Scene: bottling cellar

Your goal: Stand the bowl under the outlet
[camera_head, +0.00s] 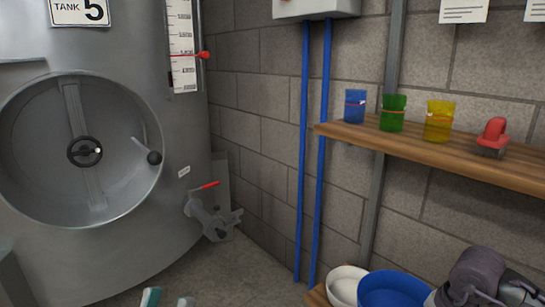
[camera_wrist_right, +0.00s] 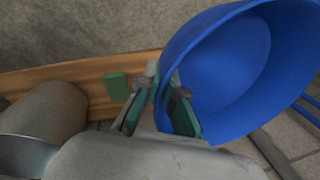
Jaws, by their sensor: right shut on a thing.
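The blue bowl (camera_head: 393,288) is at the bottom of the head view, at the low wooden shelf, its near part cut off by the frame. My right gripper (camera_wrist_right: 167,86) is shut on its rim in the right wrist view, where the blue bowl (camera_wrist_right: 225,65) fills the upper right. I cannot tell whether it is clear of the shelf. The outlet (camera_head: 210,215) is a grey valve with a red lever, low on the tank at left, far from the bowl. My left gripper (camera_head: 168,299) is at the lower left edge, fingertips apart, nothing visible between them.
A white bowl (camera_head: 346,285) is beside the blue one on the low shelf (camera_head: 318,296). The upper shelf (camera_head: 450,158) holds blue, green and yellow cups and a red brush. Blue pipes (camera_head: 312,150) run down the wall. Floor (camera_head: 240,275) near the outlet looks clear.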

